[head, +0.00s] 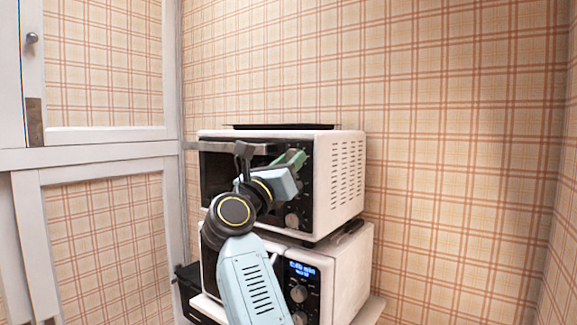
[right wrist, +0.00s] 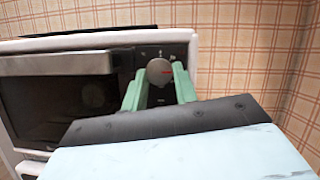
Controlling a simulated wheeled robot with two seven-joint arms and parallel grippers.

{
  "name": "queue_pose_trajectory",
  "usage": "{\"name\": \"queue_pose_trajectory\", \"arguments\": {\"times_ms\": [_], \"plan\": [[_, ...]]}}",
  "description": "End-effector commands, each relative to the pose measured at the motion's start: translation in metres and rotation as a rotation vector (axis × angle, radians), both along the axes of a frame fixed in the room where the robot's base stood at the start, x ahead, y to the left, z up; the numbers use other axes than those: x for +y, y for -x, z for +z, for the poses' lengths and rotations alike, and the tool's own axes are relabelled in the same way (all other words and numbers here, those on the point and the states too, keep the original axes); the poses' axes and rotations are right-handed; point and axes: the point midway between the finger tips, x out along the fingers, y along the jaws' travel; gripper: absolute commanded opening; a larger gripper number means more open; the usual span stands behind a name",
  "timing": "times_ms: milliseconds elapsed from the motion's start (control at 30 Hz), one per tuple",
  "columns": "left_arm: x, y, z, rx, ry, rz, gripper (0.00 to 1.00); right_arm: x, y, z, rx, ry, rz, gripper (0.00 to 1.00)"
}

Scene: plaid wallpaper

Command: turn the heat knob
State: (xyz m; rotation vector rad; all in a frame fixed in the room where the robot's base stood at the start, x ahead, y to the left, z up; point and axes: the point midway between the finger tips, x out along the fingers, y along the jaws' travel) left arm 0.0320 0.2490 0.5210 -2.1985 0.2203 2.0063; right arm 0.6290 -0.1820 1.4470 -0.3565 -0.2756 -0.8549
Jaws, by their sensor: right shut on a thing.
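The upper toaster oven (head: 340,185) is white with a dark front and stands on another appliance. Its control panel is on the right of its front. My right gripper (head: 297,158), with green fingers, is at the upper part of this panel. In the head view my gripper hides this knob. A lower knob (head: 292,219) on the same panel is free. My left gripper is out of view.
A white appliance (head: 345,275) with a blue display and knobs stands beneath the oven. The oven's door handle (head: 220,146) sticks out near my wrist. A dark flat tray (head: 280,126) lies on top. A white-framed cabinet (head: 95,150) stands at left. Plaid wall fills the right.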

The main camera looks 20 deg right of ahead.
Motion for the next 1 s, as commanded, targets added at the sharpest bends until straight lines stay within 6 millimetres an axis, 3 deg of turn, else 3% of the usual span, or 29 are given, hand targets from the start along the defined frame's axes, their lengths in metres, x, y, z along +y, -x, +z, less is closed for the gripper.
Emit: {"name": "queue_pose_trajectory", "arguments": {"times_ms": [133,167,333,667,1000], "plan": [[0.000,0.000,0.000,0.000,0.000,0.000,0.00,0.000,0.000,-0.001,0.003,-0.002,0.000,0.06],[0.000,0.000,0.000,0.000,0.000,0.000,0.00,0.000,0.000,-0.001,0.003,-0.002,0.000,0.30],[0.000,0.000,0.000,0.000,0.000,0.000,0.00,0.000,0.000,-0.001,0.002,-0.001,0.000,0.50],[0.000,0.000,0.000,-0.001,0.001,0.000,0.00,0.000,0.000,0.004,0.000,0.000,0.000,0.50],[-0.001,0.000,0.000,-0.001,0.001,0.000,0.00,0.000,0.000,0.064,-0.001,-0.001,0.001,0.50]]}}
